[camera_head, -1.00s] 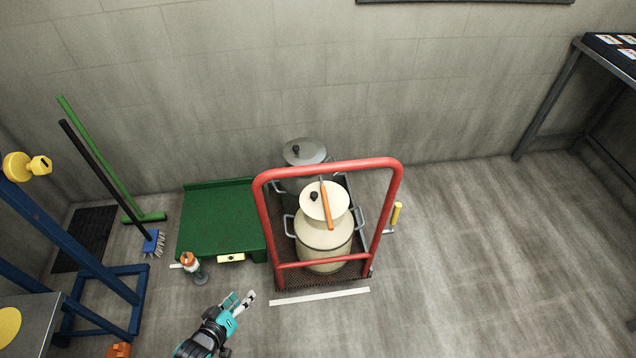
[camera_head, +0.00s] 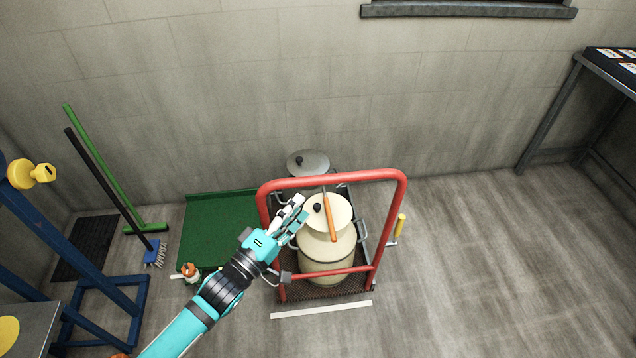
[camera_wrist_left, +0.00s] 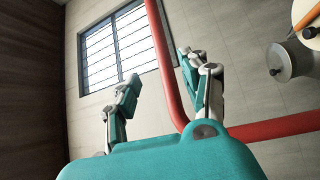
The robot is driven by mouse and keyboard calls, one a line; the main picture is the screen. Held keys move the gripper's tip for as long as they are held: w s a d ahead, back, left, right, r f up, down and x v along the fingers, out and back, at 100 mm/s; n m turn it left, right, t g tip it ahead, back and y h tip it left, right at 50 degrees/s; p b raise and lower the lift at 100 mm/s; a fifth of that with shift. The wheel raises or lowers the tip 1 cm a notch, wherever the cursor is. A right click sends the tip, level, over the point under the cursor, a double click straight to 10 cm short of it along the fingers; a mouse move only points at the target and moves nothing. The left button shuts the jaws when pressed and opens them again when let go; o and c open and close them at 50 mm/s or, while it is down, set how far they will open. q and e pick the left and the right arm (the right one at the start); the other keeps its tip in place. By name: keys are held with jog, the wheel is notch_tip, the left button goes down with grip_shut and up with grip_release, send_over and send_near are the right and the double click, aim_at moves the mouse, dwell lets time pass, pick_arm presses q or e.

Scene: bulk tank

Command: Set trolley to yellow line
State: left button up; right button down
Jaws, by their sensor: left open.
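The trolley has a red handle frame (camera_head: 330,178) and a dark mesh deck (camera_head: 330,294). A cream lidded can (camera_head: 327,245) stands on it with an orange-handled tool (camera_head: 329,220) on its lid; a grey-lidded can (camera_head: 307,160) is behind. A pale line (camera_head: 321,309), looking white rather than yellow, lies on the floor just in front of the deck. My left gripper (camera_head: 293,215) is open at the frame's left upright. In the left wrist view, the red bar (camera_wrist_left: 165,60) passes between the open fingers (camera_wrist_left: 160,88); contact is unclear. My right gripper is not in view.
A green platform (camera_head: 215,232) stands left of the trolley, with a small orange-topped bottle (camera_head: 190,271) at its front. A broom and brush (camera_head: 153,250) lean at the wall. A blue frame (camera_head: 110,290) is left. The floor right (camera_head: 480,270) is clear.

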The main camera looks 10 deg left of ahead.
aim_at(319, 182)
pick_arm(q)
jog(key=x, duration=0.8)
jog(key=shift+c, duration=0.2)
jog(key=shift+w, duration=0.1)
jog(key=c, duration=0.9)
grip_shut()
jog(key=shift+r, duration=0.15)
